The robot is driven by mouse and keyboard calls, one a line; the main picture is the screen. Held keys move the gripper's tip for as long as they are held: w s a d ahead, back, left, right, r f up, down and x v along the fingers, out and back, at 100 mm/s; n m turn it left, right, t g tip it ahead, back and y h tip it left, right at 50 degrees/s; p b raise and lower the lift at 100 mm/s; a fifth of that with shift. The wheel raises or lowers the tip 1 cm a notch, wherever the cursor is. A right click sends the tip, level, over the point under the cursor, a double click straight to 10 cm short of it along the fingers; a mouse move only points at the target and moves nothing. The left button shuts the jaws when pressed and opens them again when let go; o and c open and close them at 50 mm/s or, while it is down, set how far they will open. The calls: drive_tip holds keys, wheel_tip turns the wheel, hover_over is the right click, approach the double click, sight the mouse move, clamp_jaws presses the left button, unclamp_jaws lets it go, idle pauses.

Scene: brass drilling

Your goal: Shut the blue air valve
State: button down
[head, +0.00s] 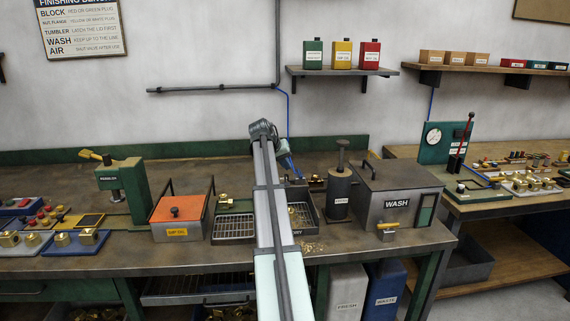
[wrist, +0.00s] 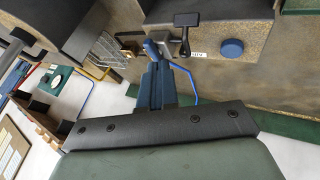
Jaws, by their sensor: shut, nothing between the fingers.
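My gripper (wrist: 155,50) is shut and empty; in the wrist view its dark blue fingers stick out past a black bolted plate. In the head view the end of my arm (head: 263,130) is above the back of the bench. A thin blue air hose (head: 289,105) comes down the wall to a blue tool-like part (head: 288,162) just right of my arm.
The grey wash box (head: 397,203) and a dark plunger canister (head: 340,190) stand right of my arm. An orange-lidded box (head: 180,207) and a green press (head: 125,182) stand left. My arm hides the bench middle.

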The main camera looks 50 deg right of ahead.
sight(301, 176)
drive_tip(key=shift+x, duration=3.45)
drive_tip(key=shift+s+n+t, duration=0.3)
drive_tip(key=shift+n+t, duration=0.1)
drive_tip(key=shift+n, duration=0.2)
drive_tip(key=shift+s+d+n+t, duration=0.1)
drive_tip(key=shift+s+n+t, duration=0.3)
drive_tip(key=shift+n, duration=0.3)
drive_tip(key=shift+s+d+n+t, duration=0.1)
drive_tip(key=shift+s+n+t, duration=0.2)
drive_tip(key=shift+n+t, duration=0.3)
drive_tip(key=n+t, duration=0.1)
drive_tip(key=n, duration=0.1)
drive_tip(key=s+d+n+t+y, duration=0.1)
drive_tip(key=shift+n, duration=0.4)
drive_tip(key=shift+s+d, duration=0.7)
drive_tip(key=shift+d, duration=0.15)
drive_tip(key=shift+w, duration=0.9)
drive_tip(key=shift+r, duration=0.1)
